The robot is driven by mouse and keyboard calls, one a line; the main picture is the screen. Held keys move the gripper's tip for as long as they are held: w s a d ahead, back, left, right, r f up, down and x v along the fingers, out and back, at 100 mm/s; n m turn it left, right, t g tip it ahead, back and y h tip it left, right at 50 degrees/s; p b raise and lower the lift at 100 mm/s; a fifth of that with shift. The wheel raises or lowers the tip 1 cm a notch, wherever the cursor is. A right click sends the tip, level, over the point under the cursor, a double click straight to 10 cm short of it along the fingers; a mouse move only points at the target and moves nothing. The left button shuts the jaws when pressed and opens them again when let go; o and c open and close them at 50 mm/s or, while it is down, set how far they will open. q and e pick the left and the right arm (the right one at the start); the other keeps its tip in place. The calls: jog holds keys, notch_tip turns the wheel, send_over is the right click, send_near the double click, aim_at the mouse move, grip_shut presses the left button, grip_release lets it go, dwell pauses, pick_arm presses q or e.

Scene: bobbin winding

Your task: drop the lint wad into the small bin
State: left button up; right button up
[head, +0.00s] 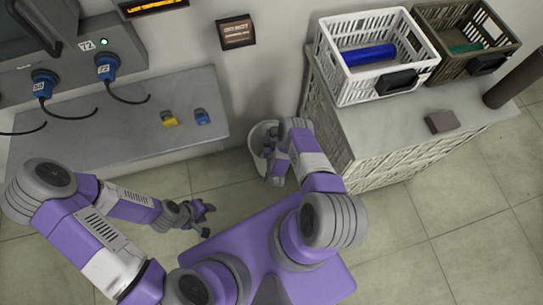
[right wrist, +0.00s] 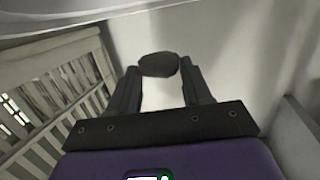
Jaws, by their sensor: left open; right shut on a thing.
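The lint wad (right wrist: 159,65) is a dark grey-brown lump in the right wrist view, pinched between the two fingertips of my right gripper (right wrist: 160,72). In the head view my right gripper (head: 277,172) points down over the small bin (head: 258,136), a white round bin on the floor between the bench and the slatted cabinet. The arm covers much of the bin's opening, and the wad is hidden in that view. My left gripper (head: 203,217) is open and empty over the floor, left of my purple base.
A grey bench (head: 130,130) on the left carries a yellow piece (head: 169,118) and a blue piece (head: 203,116). The slatted cabinet (head: 390,165) on the right bears a white crate (head: 350,85) with a blue roll, a brown crate (head: 440,55) and a dark block (head: 442,121).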

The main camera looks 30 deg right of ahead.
jog(key=o, duration=1.1)
jog(key=shift+c, duration=0.2)
jog(key=p+v, duration=0.2)
jog(key=v, duration=0.5)
jog(key=shift+s+p, duration=0.25)
jog(key=shift+p, duration=0.15)
jog(key=shift+a, duration=0.1)
jog(key=w+a+r+g+y+p, duration=0.2)
jog(key=a+r+g+y+p, duration=0.2)
jog(key=a+r+g+y, duration=0.2)
jog(key=s+a+r+n+g+y+p, duration=0.1)
jog(key=s+a+r+g+y, duration=0.2)
jog(key=s+r, duration=0.5)
jog(key=s+a+r+n+g+y+p, duration=0.1)
jog(key=s+a+r+n+g+y, duration=0.1)
jog(key=s+a+r, duration=0.4)
jog(key=s+r+g+y, duration=0.1)
jog(key=g, duration=0.1)
jog(key=shift+s+a+r+g+p, duration=0.2)
jog(key=shift+s+r+g+p, duration=0.1)
jog(key=shift+s+r+g, duration=0.1)
